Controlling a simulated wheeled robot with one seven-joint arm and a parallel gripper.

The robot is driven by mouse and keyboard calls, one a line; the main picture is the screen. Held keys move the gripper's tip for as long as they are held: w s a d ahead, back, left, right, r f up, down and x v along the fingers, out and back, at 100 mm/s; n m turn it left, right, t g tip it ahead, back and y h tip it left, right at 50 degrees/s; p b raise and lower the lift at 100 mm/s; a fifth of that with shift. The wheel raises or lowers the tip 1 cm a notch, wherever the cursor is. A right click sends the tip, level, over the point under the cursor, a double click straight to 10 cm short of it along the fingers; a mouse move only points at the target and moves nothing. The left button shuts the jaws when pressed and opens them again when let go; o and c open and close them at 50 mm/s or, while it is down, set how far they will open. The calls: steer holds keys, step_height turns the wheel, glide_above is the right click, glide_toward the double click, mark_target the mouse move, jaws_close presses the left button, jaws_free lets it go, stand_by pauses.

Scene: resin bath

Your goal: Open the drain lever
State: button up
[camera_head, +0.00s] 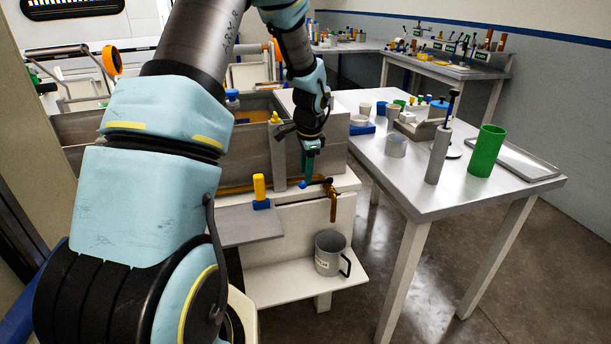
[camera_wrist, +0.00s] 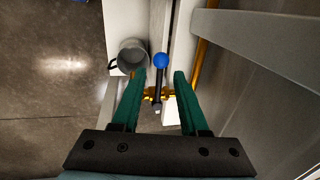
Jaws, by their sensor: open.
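The drain lever (camera_head: 315,184) is a dark bar ending in a blue ball, on a brass drain pipe (camera_head: 333,205) at the front of the resin bath (camera_head: 250,150). In the wrist view the lever (camera_wrist: 159,86) runs up the picture to its blue ball (camera_wrist: 160,60), with brass fittings behind. My gripper (camera_head: 306,176) points down at the lever. In the wrist view its green fingers (camera_wrist: 160,75) are open, one on each side of the lever, with gaps visible. Whether the fingertips reach the lever's depth is hard to tell.
A grey mug (camera_head: 328,254) stands on the low shelf (camera_head: 285,283) under the pipe. A yellow handle on a blue base (camera_head: 260,190) stands left of the lever. The table (camera_head: 400,195) at right holds a grey cylinder, a green cup (camera_head: 485,152) and several small items.

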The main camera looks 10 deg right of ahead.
mark_target(315, 183)
steer(key=shift+w+a+f, duration=0.1)
steer(key=shift+w+f, duration=0.1)
steer(key=shift+f, duration=0.6)
steer(key=shift+w+f, duration=0.15)
steer(key=shift+f, duration=0.65)
jaws_close()
